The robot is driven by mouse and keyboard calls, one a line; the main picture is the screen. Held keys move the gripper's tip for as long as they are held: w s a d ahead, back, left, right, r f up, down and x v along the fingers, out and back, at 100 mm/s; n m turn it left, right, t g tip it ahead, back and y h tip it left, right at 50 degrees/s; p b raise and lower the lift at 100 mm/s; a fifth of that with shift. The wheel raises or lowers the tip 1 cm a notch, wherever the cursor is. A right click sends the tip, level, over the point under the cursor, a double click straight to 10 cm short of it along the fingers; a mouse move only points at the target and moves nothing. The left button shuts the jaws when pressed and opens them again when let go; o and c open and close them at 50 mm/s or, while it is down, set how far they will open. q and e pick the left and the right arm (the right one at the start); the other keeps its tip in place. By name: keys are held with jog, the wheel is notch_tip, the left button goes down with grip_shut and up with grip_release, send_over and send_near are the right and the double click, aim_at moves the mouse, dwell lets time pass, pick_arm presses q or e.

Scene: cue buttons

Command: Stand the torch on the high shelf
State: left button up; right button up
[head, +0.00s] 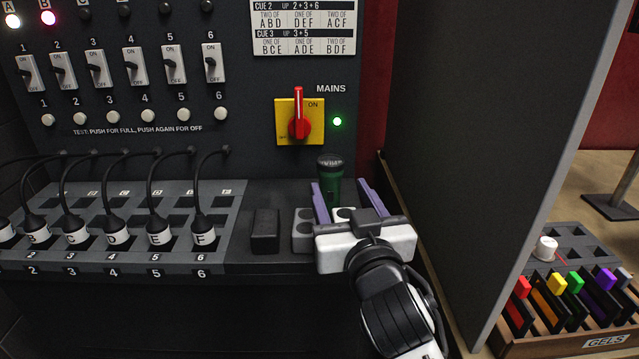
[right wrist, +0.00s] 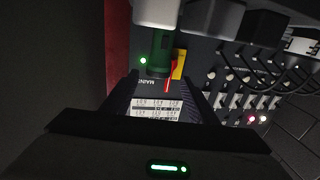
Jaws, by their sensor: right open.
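The torch (head: 329,185), dark green with a black ribbed head, stands upright at a grey block with round holes (head: 303,228) on the desk ledge. In the right wrist view the torch (right wrist: 161,48) shows beyond the fingers, its one end by a pale block. My right gripper (head: 343,190) is open, its two purple fingers pointing toward the torch. The torch shows between the fingertips, nearer the left one; I cannot tell whether it touches. The gripper hides the torch's lower part. My left gripper is not in view. I cannot make out a high shelf.
A panel with switches and a red MAINS handle (head: 299,121) stands behind. A black block (head: 265,232) sits left of the torch, beside a grey rack of lettered plugs (head: 120,262). A tall dark partition (head: 470,130) is at right, with a gels crate (head: 565,330) beyond.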

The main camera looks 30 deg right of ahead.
jog(key=b, duration=0.1)
send_near(332, 199)
jog(key=shift+x, duration=0.85)
jog(key=shift+w+f, duration=0.1)
jog(key=shift+f, duration=0.2)
jog(key=shift+w+d+r, duration=0.15)
jog(key=shift+w+r, duration=0.1)
jog(key=shift+w, duration=0.05)
jog(key=shift+w+d, duration=0.1)
jog(key=shift+w, duration=0.15)
jog(key=p+x, duration=0.1)
jog(key=x, duration=0.4)
jog(key=shift+w+d, duration=0.25)
jog(key=shift+w, duration=0.3)
jog(key=shift+f, duration=0.1)
jog(key=shift+c, duration=0.9)
jog(key=c, duration=1.1)
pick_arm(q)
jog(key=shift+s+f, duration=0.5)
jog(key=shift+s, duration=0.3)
pick_arm(e)
grip_shut()
